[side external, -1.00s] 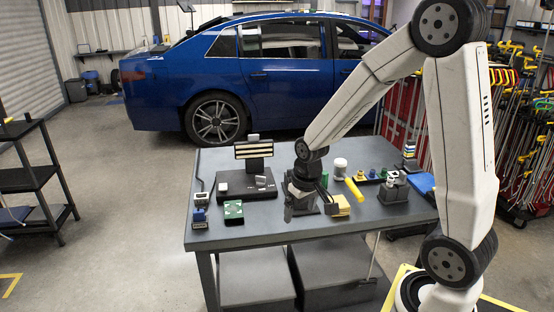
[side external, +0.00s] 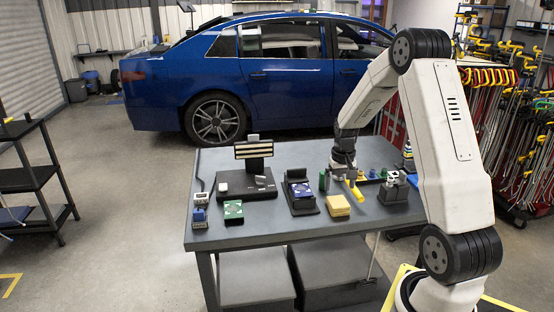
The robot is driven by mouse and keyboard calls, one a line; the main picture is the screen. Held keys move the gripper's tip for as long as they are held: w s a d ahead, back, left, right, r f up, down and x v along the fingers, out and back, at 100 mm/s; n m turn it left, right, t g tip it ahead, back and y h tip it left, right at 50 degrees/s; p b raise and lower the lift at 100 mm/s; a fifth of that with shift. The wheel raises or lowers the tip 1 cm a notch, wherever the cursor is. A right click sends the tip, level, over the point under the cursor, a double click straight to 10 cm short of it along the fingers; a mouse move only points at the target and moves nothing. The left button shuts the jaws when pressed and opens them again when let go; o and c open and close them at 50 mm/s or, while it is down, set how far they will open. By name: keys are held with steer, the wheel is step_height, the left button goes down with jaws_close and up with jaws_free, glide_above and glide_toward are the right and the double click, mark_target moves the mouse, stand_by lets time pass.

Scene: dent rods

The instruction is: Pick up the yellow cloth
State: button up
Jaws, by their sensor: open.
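The yellow cloth (side external: 338,205) lies as a small folded square near the front middle of the grey table. My gripper (side external: 347,179) points down behind it and slightly to the right, above the table and apart from the cloth. The gripper is open, and I see nothing held in it. Its fingers are small here and partly overlap the items around them.
A yellow rod (side external: 355,190) lies close by the gripper. A black holder with a blue item (side external: 302,190) stands left of the cloth, and a dark block (side external: 393,194) right. A green board (side external: 233,209) and a black stand (side external: 248,186) are further left on the table (side external: 268,231).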

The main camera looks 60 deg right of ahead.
mark_target(338, 201)
steer(key=shift+f, duration=1.1)
steer(key=shift+f, duration=0.1)
steer(key=shift+d+f, duration=0.1)
steer(key=shift+f, duration=2.35)
steer(key=c, duration=0.9)
steer(key=shift+r, duration=0.1)
